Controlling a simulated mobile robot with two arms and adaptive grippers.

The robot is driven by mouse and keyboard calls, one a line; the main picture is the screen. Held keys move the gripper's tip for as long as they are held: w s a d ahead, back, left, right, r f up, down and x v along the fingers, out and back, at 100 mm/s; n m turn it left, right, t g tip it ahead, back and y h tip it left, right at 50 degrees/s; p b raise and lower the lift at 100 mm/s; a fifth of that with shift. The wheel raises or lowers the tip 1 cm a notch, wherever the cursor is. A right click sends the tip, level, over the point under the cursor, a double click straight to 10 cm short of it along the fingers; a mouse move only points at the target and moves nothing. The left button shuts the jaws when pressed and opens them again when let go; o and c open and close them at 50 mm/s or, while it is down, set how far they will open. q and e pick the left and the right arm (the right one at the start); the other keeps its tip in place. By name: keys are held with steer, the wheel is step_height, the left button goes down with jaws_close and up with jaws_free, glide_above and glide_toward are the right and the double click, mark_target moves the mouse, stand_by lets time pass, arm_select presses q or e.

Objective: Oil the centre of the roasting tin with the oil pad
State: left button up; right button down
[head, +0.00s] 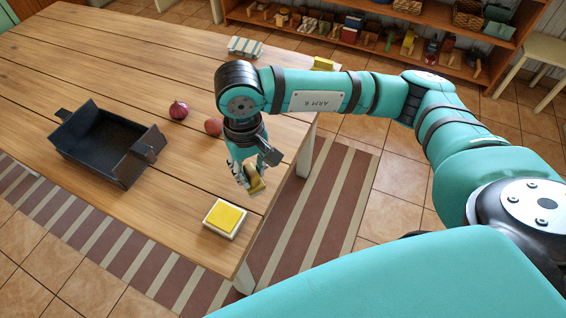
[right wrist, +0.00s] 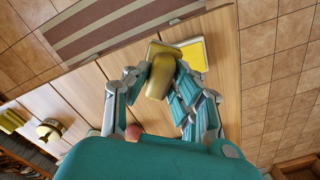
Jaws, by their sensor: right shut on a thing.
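The roasting tin (head: 82,164) is a dark, open rectangular pan with raised end handles, on the wooden table at the left in the head view. My right gripper (head: 251,180) is shut on the oil pad (head: 256,186), a golden-yellow block, held to the right of the tin. In the right wrist view the oil pad (right wrist: 161,76) sits between the fingers. A pale square dish with a flat yellow top (head: 226,217) stands near the table's front corner, just below the gripper in the head view. The same dish (right wrist: 195,58) is partly hidden behind the pad in the wrist view. My left gripper is not in view.
A red onion (head: 178,110) and a reddish round thing (head: 213,127) lie between the tin and my right arm. A striped item (head: 245,46) and a yellow thing (head: 323,63) are farther back. Bare table separates the tin from the dish.

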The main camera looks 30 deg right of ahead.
steer(key=shift+w+a+f+b, duration=0.3)
steer(key=shift+a+f+b, duration=0.1)
steer(key=shift+a+f, duration=1.2)
steer(key=shift+w+a+f+b, duration=0.4)
steer(key=shift+a+f, duration=0.85)
steer(key=shift+f, duration=0.65)
steer(key=shift+w+a+f+b, duration=0.25)
steer(key=shift+a+f+b, duration=0.2)
steer(key=shift+a+f, duration=1.15)
steer(key=shift+d+f, duration=0.15)
steer(key=shift+d, duration=0.05)
steer(key=shift+f+b, duration=0.5)
steer(key=shift+b, duration=0.1)
steer(key=shift+s+f+b, duration=0.1)
steer(key=shift+b, duration=0.4)
